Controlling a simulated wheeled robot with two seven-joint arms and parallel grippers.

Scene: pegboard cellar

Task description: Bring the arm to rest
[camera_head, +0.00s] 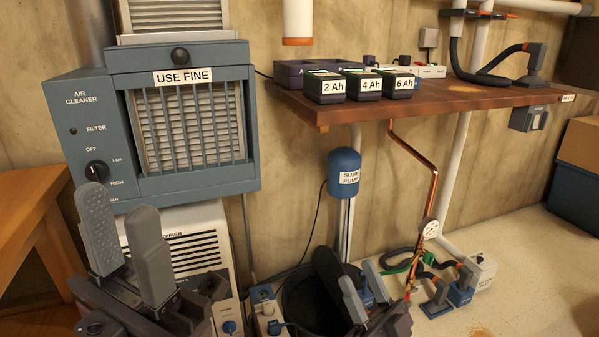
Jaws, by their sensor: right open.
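My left gripper (120,222) is at the lower left, in front of the air cleaner and the dehumidifier. Its two grey fingers point up and stand apart, with nothing between them. My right gripper (353,272) is low in the middle, in front of the black sump basin (297,300) and below the wall shelf. Its fingers are apart and I see nothing held between them. Most of both arms is out of view.
The air cleaner (197,185) hangs on the wall at left, above the dehumidifier (205,225). A wooden shelf (470,100) carries several labelled battery packs (363,85). A sump pump (344,172), pipes and hoses stand below. A wooden table (25,215) is at far left.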

